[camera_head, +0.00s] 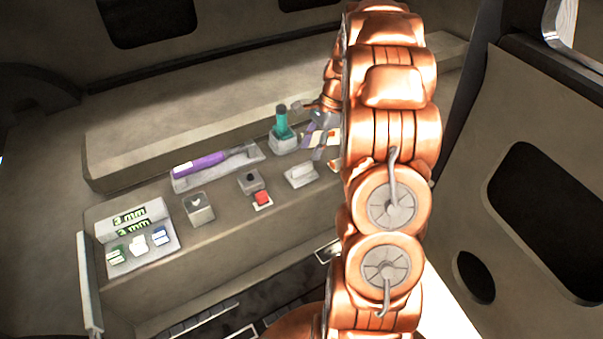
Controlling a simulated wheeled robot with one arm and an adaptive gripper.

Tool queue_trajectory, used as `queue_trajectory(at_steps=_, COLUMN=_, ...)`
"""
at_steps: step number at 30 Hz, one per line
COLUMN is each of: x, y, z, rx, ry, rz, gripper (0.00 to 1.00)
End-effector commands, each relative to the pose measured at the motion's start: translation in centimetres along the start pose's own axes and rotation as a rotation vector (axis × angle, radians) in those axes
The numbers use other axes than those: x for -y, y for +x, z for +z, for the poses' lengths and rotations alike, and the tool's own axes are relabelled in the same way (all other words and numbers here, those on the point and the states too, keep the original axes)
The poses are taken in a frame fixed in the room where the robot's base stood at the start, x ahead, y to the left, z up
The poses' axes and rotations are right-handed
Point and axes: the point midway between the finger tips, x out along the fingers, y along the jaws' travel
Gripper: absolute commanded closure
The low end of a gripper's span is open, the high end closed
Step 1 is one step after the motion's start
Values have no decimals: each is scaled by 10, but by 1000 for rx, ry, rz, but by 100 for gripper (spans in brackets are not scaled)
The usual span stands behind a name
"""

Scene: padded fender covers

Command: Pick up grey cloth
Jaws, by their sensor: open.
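I cannot make out a grey cloth for certain. A small pale grey piece (301,175) lies on the beige bench, just left of my arm, and could be it. My copper arm stands tall in front of the bench. Only part of my gripper (322,112) shows, past the arm's left edge, above the far right part of the bench. It is open. Its fingertips are mostly hidden, and I see nothing held. It is apart from the pale grey piece, up and to its right in the picture.
Left of the pale piece are a red button (262,198), a dark-topped block (250,182) and a grey box (198,208). Behind lie a tray with a purple tool (200,164), a teal bottle (281,122) and purple and cream pieces (312,138). A display panel (135,235) stands left.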

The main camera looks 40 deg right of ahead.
Motion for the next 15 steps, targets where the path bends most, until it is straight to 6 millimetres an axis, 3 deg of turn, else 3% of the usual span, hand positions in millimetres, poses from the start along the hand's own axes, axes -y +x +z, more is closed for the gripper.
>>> queue_trajectory(at_steps=15, x=3, y=47, z=6, rx=3, ry=-1, rz=6, gripper=54)
